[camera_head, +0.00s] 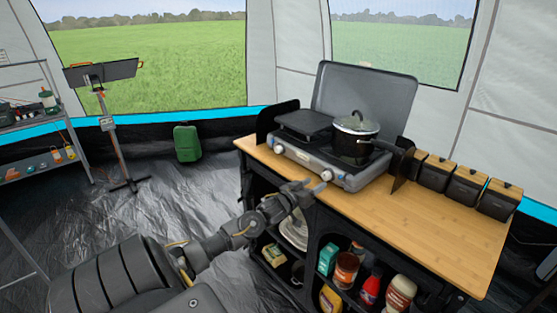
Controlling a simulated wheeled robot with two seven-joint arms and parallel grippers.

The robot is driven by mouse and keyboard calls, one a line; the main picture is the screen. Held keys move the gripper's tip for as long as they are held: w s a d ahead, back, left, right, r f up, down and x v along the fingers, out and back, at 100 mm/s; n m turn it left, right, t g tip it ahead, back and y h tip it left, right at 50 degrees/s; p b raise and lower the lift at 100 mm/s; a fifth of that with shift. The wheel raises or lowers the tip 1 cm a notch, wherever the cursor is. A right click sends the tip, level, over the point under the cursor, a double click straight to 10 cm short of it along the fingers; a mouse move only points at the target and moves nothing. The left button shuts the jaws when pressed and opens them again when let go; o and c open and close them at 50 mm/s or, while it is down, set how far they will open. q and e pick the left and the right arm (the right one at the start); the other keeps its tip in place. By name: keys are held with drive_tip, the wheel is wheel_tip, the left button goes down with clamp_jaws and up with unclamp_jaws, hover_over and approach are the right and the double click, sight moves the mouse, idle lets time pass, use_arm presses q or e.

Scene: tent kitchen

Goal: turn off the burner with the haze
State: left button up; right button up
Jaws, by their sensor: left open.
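A grey two-burner camp stove (305,155) with its lid up stands on the wooden counter. A dark flat plate (303,123) covers its left burner, and a black pot (352,147) with a lid stands on the right burner. The front has a left knob (279,147) and a right knob (326,175). I cannot make out haze over either burner. My left gripper (312,187) is open and empty at the counter's front edge, just in front of and below the right knob. Whether it touches the knob cannot be told. My right gripper is out of view.
Several dark canisters (468,185) stand at the right of the counter (420,227). Dark side panels flank the stove. Shelves below hold bottles, jars and plates. A metal rack (35,125), a stand (110,130) and a green case (187,143) are at the left.

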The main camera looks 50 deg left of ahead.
use_arm(q)
drive_tip(key=s, duration=0.5)
drive_tip(key=s+f+g, duration=0.2)
drive_tip(key=s+f, duration=0.2)
drive_tip(key=f, duration=0.7)
drive_tip(key=s+d+f+g, duration=0.1)
drive_tip(key=s+f+g, duration=0.1)
drive_tip(key=f, duration=0.9)
drive_tip(key=s+d+f+m+g+y, duration=0.1)
drive_tip(key=s+f+g, duration=0.2)
drive_tip(key=f, duration=0.8)
drive_tip(key=s, duration=0.2)
drive_tip(key=shift+s+d, duration=0.15)
drive_tip(key=shift+s, duration=0.2)
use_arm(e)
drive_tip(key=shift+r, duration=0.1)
